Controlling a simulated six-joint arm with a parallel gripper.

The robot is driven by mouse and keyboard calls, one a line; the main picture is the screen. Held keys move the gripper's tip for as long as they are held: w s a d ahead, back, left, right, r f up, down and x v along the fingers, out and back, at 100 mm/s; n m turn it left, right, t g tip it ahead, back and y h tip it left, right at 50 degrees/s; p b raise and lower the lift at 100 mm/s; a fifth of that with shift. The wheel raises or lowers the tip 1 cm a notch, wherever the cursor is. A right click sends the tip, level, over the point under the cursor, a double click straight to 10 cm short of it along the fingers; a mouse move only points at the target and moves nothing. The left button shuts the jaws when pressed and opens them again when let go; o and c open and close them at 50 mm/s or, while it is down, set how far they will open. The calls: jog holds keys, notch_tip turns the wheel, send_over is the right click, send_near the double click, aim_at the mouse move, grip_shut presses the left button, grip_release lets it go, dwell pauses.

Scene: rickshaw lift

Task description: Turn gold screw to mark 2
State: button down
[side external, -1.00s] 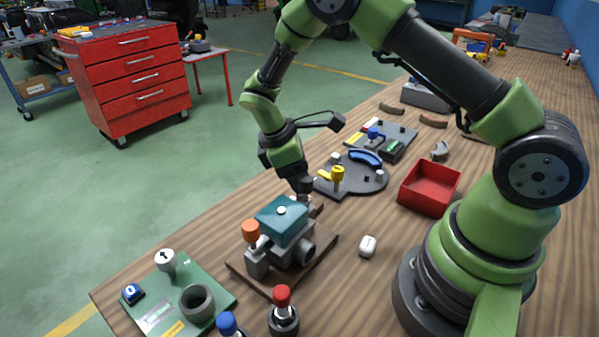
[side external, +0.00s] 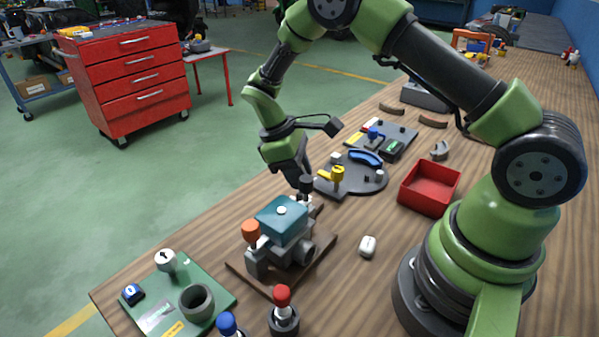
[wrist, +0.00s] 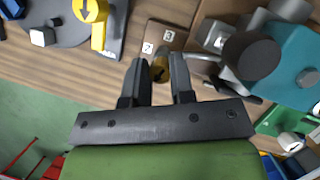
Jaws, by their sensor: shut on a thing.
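The gold screw (wrist: 160,72) shows between my fingertips in the wrist view, partly hidden by them. My gripper (wrist: 160,76) is shut on it, one dark finger on each side. The screw is on a brown plate (wrist: 163,40) with small white labels reading 2 and 3 just beyond the fingertips. I cannot make out a pointer on the screw or which mark it faces. In the side external view my gripper (side external: 304,196) points down behind the teal-topped block, and the screw is hidden there.
The teal-topped block (side external: 282,218) with an orange knob (side external: 250,231) stands close to the gripper. A dark round plate with a yellow knob (side external: 337,174) lies behind. A red tray (side external: 430,187) and a white object (side external: 367,246) lie to the right.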

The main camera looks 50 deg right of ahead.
jog(key=m+y, duration=0.1)
jog(key=m, duration=0.2)
jog(key=m+y, duration=0.1)
jog(key=m, duration=0.3)
jog(key=shift+d+m+g+y, duration=0.15)
jog(key=shift+m+g+y, duration=0.15)
jog(key=shift+y, duration=0.1)
jog(key=m+y, duration=0.1)
jog(key=m, duration=0.2)
jog(key=m+t+y, duration=0.1)
jog(key=m, duration=0.2)
jog(key=shift+m, duration=0.4)
jog(key=c, duration=1)
grip_release()
jog(key=shift+d+r, duration=0.1)
jog(key=v, duration=0.9)
jog(key=shift+s+d+r, duration=0.1)
jog(key=shift+d+r, duration=0.15)
jog(key=shift+r, duration=0.15)
